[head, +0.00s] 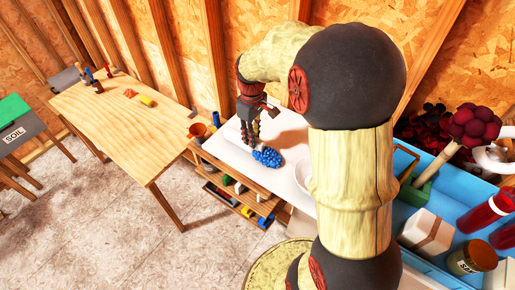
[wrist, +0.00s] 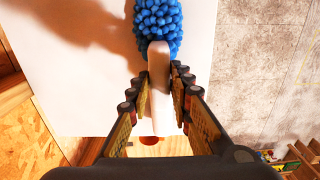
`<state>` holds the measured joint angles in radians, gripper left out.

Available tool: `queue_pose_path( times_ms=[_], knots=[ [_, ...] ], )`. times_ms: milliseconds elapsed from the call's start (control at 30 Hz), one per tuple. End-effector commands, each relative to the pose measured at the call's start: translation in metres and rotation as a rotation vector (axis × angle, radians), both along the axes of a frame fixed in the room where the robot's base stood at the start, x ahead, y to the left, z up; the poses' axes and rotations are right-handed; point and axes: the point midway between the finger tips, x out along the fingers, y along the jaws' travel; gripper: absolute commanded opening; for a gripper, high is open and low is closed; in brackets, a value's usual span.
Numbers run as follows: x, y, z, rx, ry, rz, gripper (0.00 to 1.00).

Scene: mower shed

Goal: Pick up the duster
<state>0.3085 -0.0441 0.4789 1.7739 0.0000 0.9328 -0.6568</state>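The duster has a blue, bobbly head (head: 268,157) and a pale handle. It lies on a white tabletop (head: 222,143). In the wrist view the blue head (wrist: 158,20) is at the top, and the handle (wrist: 159,80) runs down from it between the fingers. My gripper (head: 251,143) points down at the duster. In the wrist view my gripper (wrist: 160,76) has one finger on each side of the handle, close to it, with narrow gaps showing. It looks open.
An orange-brown pot (head: 198,130) stands at the left end of the white top. Wooden shelves (head: 240,190) with several items are below it. A wooden table (head: 125,110) stands to the left. A blue tray (head: 430,205) with jars and boxes is at the right.

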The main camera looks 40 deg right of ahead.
Motion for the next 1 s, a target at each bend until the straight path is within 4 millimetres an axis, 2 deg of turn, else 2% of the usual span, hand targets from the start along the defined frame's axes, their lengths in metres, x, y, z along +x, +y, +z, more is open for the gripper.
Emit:
queue_pose_path(
  times_ms=[333,1000],
  knots=[
    [0.0,0.0,0.0,0.0,0.0,0.0,0.0],
    [0.0003,-0.0001,0.0027,-0.001,-0.001,0.0,0.0]
  ],
)
